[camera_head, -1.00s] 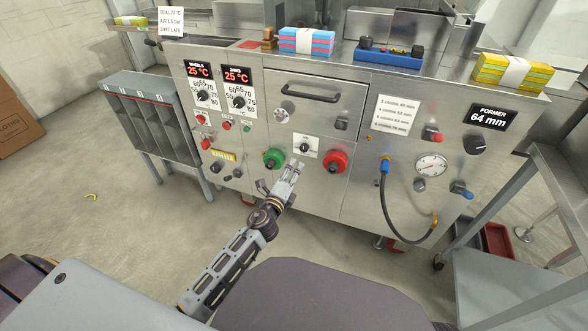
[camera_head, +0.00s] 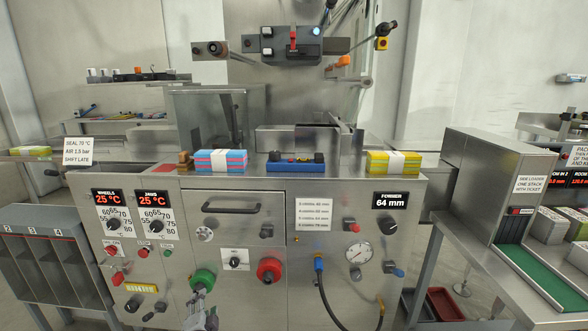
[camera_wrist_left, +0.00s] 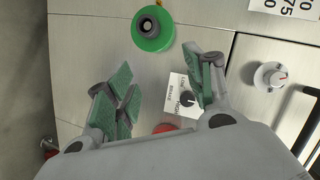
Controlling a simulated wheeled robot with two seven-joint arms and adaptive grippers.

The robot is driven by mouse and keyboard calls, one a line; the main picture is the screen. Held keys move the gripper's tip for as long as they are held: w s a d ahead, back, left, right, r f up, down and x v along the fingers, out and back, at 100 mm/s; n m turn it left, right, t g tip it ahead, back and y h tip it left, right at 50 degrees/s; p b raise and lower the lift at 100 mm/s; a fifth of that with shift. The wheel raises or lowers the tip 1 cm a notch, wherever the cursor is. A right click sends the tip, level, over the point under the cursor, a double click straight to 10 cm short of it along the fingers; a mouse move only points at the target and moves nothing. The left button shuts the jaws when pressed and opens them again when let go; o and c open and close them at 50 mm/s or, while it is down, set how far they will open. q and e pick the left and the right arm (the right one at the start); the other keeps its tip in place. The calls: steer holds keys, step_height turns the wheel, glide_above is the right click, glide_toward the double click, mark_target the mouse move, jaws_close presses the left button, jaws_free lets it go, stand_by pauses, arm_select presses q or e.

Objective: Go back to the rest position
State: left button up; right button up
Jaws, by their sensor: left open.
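My left gripper (camera_head: 202,308) shows at the bottom of the head view, in front of the machine panel and just below the green button (camera_head: 203,280). In the left wrist view its two green-padded fingers (camera_wrist_left: 160,98) are spread apart with nothing between them. The green button (camera_wrist_left: 153,28) lies beyond the fingertips there, apart from them. A small dial plate (camera_wrist_left: 182,95) shows behind the right finger, and a bit of the red button (camera_wrist_left: 165,128) shows between the fingers. My right gripper is in neither view.
The steel machine (camera_head: 330,215) fills the middle. On its top lie a blue-pink cloth stack (camera_head: 221,161), a blue tray (camera_head: 295,163) and a yellow cloth stack (camera_head: 393,162). A slotted grey rack (camera_head: 45,255) stands left. A side loader with a green belt (camera_head: 540,272) stands right.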

arm_select(q)
steer(key=s+d+f+n+g+h, duration=0.2)
steer(key=s+d+n+g+h, duration=0.15)
steer(key=s+d, duration=0.35)
steer(key=s+d+f+n+g+h, duration=0.25)
steer(key=s+d+n+g, duration=0.2)
steer(key=s, duration=0.45)
steer(key=s+f, duration=0.3)
steer(key=s, duration=0.3)
steer(key=s+d+f+g+p, duration=0.1)
steer(key=s+f, duration=0.2)
steer(key=s, duration=0.3)
steer(key=shift+f+g+h, duration=0.3)
steer(key=shift+f+h, duration=0.05)
steer(key=shift+h, duration=0.05)
arm_select(e)
steer(key=shift+w+f, duration=0.1)
steer(key=shift+f, duration=0.15)
